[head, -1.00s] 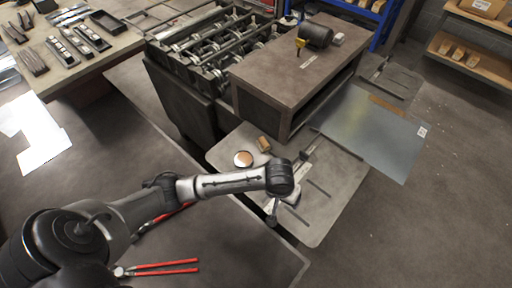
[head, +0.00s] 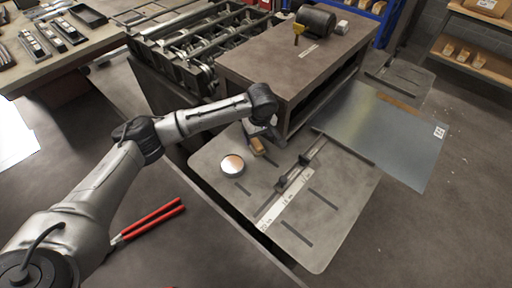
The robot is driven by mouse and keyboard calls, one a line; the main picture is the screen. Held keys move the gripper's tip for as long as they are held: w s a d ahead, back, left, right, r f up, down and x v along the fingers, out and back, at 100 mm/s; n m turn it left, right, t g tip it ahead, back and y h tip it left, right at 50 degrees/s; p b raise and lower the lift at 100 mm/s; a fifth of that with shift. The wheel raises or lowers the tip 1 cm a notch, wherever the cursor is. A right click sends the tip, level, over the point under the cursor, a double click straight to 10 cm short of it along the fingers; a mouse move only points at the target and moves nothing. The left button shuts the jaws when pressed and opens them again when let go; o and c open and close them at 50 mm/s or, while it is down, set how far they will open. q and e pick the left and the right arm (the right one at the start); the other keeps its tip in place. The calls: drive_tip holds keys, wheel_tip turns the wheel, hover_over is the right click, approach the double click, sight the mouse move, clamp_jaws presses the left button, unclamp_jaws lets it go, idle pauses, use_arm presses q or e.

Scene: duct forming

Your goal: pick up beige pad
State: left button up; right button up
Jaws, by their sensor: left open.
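The beige pad (head: 257,146) is a small tan block on the grey machine table, close to the front of the brown cabinet. My left gripper (head: 262,134) is open, just behind and above the pad, its fingers pointing down. The wrist hides part of the fingers, and I cannot tell whether they touch the pad. My right gripper is not in view.
A ruler fence (head: 292,190) crosses the table. The brown cabinet (head: 290,55) stands close behind. A metal sheet (head: 385,135) lies right. Red-handled pliers (head: 150,220) lie front left.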

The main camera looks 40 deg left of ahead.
sight(257, 143)
use_arm(q)
drive_tip(key=shift+a+f+b, duration=0.15)
drive_tip(key=shift+f+b, duration=0.15)
drive_tip(key=shift+f, duration=1.05)
drive_tip(key=shift+a+f+b, duration=0.15)
drive_tip(key=shift+f+b, duration=0.15)
drive_tip(key=shift+f, duration=1.05)
drive_tip(key=c, duration=1.1)
drive_tip(key=shift+r, duration=0.2)
